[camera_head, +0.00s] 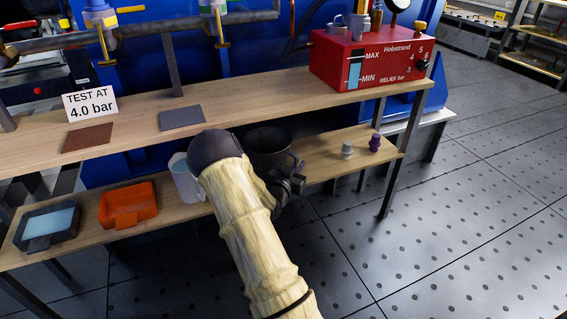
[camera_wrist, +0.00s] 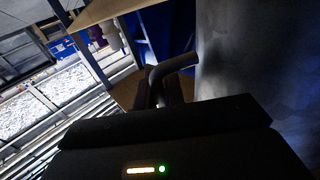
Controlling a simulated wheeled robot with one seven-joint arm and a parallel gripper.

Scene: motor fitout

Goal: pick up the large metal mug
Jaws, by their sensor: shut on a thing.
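The large metal mug (camera_head: 268,146) is dark grey and stands at the lower shelf, partly hidden behind my arm. In the wrist view its grey wall (camera_wrist: 250,50) fills the right side, and its curved handle (camera_wrist: 172,66) reaches left from the wall. My gripper (camera_head: 291,184) is at the mug's right side in the head view. In the wrist view my gripper (camera_wrist: 168,92) is shut on the handle, with dark fingers on both sides of it. Whether the mug's base touches the shelf is hidden.
The lower shelf (camera_head: 325,165) also holds a white container (camera_head: 186,180), an orange tray (camera_head: 128,204), a dark blue tray (camera_head: 47,228), a grey piece (camera_head: 347,149) and a purple piece (camera_head: 375,142). Floor at right is clear.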

